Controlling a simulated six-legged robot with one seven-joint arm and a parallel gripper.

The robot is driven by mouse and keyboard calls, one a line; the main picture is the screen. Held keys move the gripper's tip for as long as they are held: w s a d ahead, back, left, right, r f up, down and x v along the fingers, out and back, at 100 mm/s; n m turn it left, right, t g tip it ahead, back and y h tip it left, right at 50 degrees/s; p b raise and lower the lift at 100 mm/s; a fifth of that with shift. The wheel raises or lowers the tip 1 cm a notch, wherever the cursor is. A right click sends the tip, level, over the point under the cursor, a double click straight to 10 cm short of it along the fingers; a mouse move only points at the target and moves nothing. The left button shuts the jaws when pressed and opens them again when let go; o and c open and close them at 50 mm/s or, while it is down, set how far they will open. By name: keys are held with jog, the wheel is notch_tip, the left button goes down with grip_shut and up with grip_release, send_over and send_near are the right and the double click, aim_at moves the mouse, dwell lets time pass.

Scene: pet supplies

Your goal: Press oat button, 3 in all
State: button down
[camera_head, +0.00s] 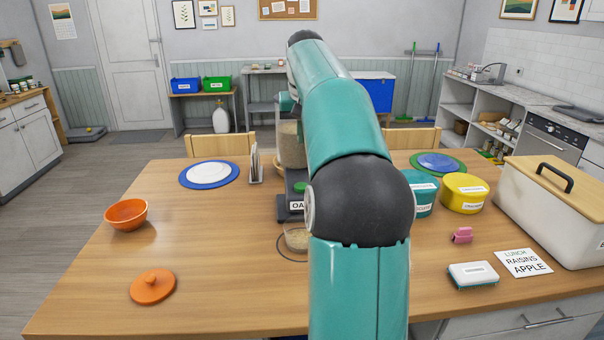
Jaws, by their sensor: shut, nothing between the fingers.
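The oat dispenser (291,150) stands on the table near the middle, with a clear hopper holding pale grain. A green button (300,187) shows on its dark base, above a white label whose visible letters read "OA". My arm covers the right side of the dispenser and label. A clear cup (296,240) with some pale oats stands in front of it, within a dark ring drawn on the table; my arm partly hides it. My arm rises from the bottom centre and bends down behind its own upper link. My gripper is hidden behind the arm.
On the wooden table (220,270) are an orange bowl (126,214), an orange lid (153,286), plates (210,174), teal and yellow tubs (464,194), a pink clip (462,235), a brush (473,274), a note (524,262) and a large bin (555,210).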

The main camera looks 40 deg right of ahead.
jog(key=x, duration=1.2)
jog(key=shift+s+a+f, duration=0.25)
jog(key=shift+s+f, duration=0.05)
jog(key=shift+f, duration=0.75)
